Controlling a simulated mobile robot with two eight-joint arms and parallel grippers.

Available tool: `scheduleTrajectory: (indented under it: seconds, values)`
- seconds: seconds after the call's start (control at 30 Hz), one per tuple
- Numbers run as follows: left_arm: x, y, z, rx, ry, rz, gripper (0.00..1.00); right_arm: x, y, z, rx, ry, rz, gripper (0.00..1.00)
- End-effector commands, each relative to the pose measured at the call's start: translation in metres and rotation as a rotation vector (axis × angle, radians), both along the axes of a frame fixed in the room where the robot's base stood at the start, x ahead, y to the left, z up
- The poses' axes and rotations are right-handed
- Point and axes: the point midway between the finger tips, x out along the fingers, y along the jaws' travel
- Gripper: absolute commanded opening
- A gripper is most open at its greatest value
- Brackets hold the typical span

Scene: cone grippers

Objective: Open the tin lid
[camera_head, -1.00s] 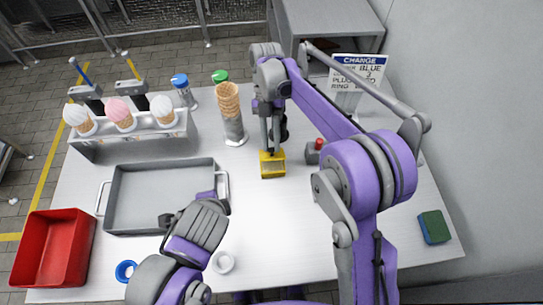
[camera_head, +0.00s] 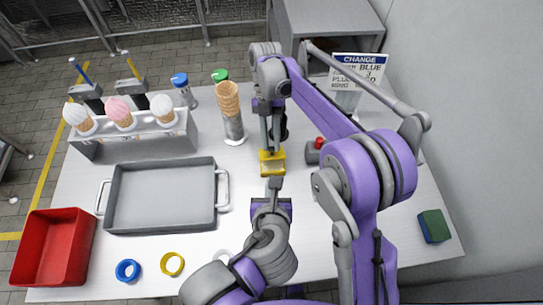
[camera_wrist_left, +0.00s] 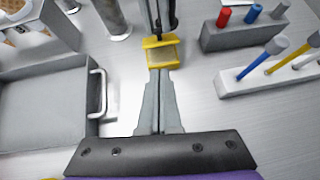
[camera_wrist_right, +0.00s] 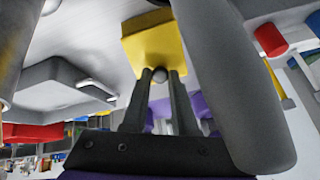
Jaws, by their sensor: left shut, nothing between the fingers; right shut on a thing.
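The yellow tin (camera_head: 271,168) is near the middle of the table. My right gripper (camera_head: 270,145) reaches it from behind and is shut on it. The right wrist view shows the tin (camera_wrist_right: 155,42) at the fingertips, with a small round grey part between the fingers. My left gripper (camera_head: 274,183) is shut and empty, its tips at the tin's near side. In the left wrist view the left fingertips (camera_wrist_left: 160,75) lie just below the tin (camera_wrist_left: 160,55); I cannot tell whether they touch it. The lid's edge cannot be made out clearly.
A grey tray (camera_head: 160,232) lies to the left, with a red bin (camera_head: 50,245) beyond. A cone rack (camera_head: 130,145) and a cone stack (camera_head: 229,100) stand behind. A red-topped grey block (camera_head: 313,152) is right of the tin. Blue (camera_head: 128,270) and yellow (camera_head: 172,264) rings lie in front.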

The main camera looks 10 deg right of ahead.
Motion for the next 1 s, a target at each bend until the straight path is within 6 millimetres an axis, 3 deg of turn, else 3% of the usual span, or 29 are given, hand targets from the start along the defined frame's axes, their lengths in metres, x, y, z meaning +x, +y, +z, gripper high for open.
scheduleTrajectory:
  seconds: [0.47, 0.7, 1.0]
  values:
    - [0.058, -0.006, -0.045, -0.001, 0.001, 0.005, 0.00, 0.000, 0.000, 0.000, 0.001, 0.001, 0.001, 0.00]
    - [0.088, -0.010, -0.038, -0.002, 0.001, 0.003, 0.00, 0.000, 0.000, 0.000, 0.000, 0.000, 0.000, 0.00]
    - [0.095, -0.010, -0.037, -0.001, 0.000, 0.002, 0.00, -0.001, 0.000, 0.000, 0.001, 0.003, 0.001, 0.00]
